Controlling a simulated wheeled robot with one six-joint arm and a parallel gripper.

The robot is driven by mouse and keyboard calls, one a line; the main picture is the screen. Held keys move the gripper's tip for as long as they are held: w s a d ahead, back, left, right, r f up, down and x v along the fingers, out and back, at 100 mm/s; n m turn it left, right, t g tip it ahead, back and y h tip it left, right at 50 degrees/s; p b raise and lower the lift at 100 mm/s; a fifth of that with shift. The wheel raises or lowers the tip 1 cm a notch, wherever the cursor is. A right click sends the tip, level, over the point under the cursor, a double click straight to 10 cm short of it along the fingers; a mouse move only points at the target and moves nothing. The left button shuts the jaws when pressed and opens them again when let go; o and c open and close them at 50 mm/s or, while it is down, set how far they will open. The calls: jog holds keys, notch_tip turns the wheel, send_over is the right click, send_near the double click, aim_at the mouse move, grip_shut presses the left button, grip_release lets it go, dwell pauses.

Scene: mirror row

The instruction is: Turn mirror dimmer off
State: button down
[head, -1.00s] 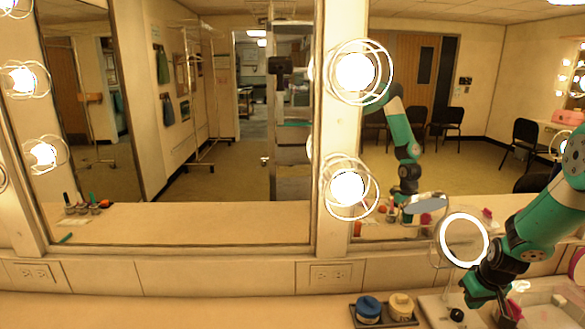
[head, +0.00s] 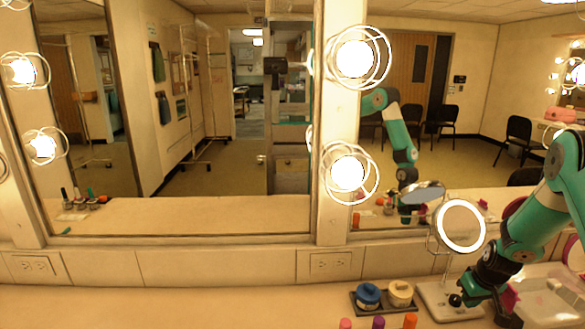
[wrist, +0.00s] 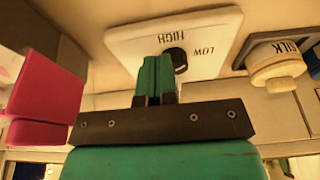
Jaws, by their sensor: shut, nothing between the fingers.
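The lit ring mirror (head: 461,226) stands on a white base plate (head: 438,292) on the counter; its ring glows white. A small black dimmer knob (head: 455,299) sits on the base. In the wrist view the plate (wrist: 215,37) shows upside-down HIGH and LOW labels around the dark knob (wrist: 177,58). My gripper (head: 468,296) is right beside the knob in the head view. In the wrist view my gripper (wrist: 156,62) has its green fingers together and empty, partly covering the knob. I cannot tell whether they touch it. The knob's pointer is not clear.
A dark tray (head: 386,307) with a blue-lidded jar (head: 368,295) and a cream-lidded jar (head: 400,292) stands left of the base. A pink object (wrist: 48,88) is close on the other side. Several coloured caps show at the front edge. The counter further left is clear.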

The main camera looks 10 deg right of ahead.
jog(key=shift+f, duration=0.7)
jog(key=shift+s+f+b, duration=0.1)
jog(key=shift+b, duration=0.2)
